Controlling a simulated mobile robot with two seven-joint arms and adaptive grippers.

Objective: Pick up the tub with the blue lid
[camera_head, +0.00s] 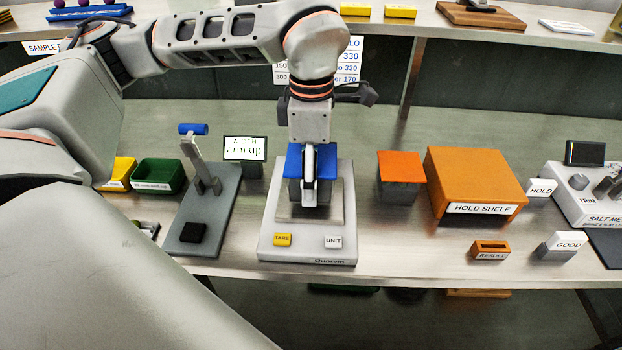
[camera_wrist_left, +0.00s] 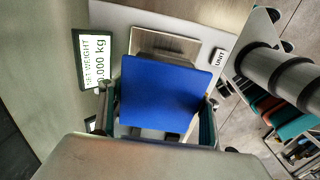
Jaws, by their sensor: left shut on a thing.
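The tub with the blue lid (camera_head: 295,163) is at the scale (camera_head: 268,225) in the middle of the counter. Its square blue lid fills the centre of the left wrist view (camera_wrist_left: 165,90). My left gripper (camera_head: 309,185) comes down from above and is shut on the tub, one finger on each side of it. The gripper hides part of the lid and tub in the head view. I cannot tell whether the tub's base touches the scale plate. My right gripper is not in view.
A grey stand with a blue roller (camera_head: 194,129) and a green bin (camera_head: 158,176) are to the left. An orange-lidded tub (camera_head: 401,167) and the orange hold shelf (camera_head: 475,175) are to the right. A display (camera_head: 245,149) stands behind the scale.

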